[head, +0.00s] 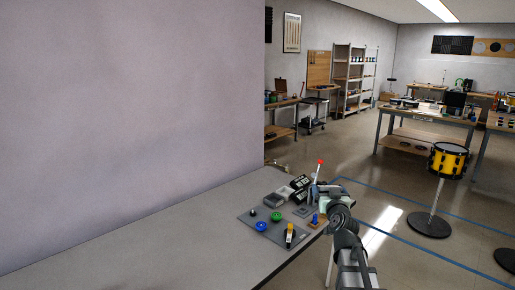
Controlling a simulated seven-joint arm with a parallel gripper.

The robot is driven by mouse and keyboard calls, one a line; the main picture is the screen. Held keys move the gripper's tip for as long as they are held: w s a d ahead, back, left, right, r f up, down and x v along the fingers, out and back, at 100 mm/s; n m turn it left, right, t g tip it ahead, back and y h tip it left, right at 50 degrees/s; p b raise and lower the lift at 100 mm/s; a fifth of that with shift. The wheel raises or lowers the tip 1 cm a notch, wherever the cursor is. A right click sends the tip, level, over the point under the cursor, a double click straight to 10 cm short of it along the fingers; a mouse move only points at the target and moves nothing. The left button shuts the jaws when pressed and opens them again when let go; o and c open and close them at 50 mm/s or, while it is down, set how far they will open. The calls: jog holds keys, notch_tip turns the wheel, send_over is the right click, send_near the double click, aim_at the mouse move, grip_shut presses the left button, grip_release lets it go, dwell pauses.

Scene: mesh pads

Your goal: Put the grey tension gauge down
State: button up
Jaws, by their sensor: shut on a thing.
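In the head view, my gripper (315,193) is over the right end of the long grey table, among small objects. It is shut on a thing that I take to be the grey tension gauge. The gauge is too small and too covered by the jaws to make out clearly. I cannot tell whether it touches the table or hangs just above it.
A grey mat (248,222) holds a blue disc (261,226), a green disc (277,216) and a yellow-black tool (290,236). Black boxes (300,183), a grey tray (273,201) and a blue peg (314,219) crowd the gripper. The table's left (130,250) is clear.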

jog(key=shift+d+h, duration=0.3)
jog(key=a+y, duration=0.1)
jog(key=a, duration=0.7)
jog(key=shift+a, duration=0.2)
jog(key=shift+a, duration=0.1)
